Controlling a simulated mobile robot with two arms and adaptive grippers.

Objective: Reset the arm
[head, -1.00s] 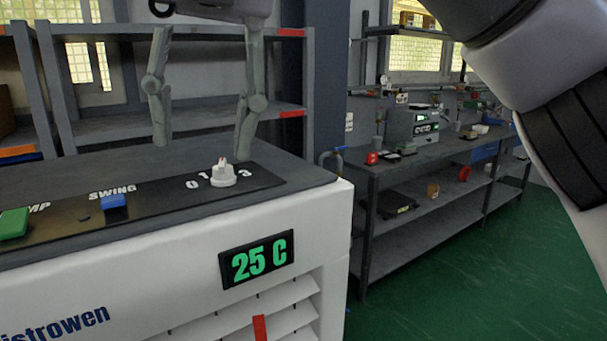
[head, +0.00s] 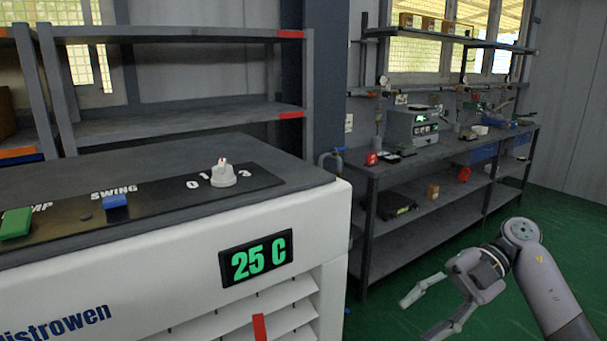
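My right gripper (head: 418,318) is at the lower right of the head view, its arm coming up from the bottom right edge. Its two fingers are spread apart with nothing between them, over the green floor. It is clear of the white machine (head: 160,270) on the left. The machine's white dial (head: 222,174) stands on a black panel with the numbers 0, 1 and 3 showing around it. Nothing touches the dial. My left gripper is not in view.
The panel also has a blue SWING button (head: 115,201) and a green button (head: 16,223). A display (head: 256,257) reads 25 C. A grey workbench (head: 440,158) with equipment stands behind my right arm. Grey shelves (head: 190,115) stand behind the machine. Green floor is open at the right.

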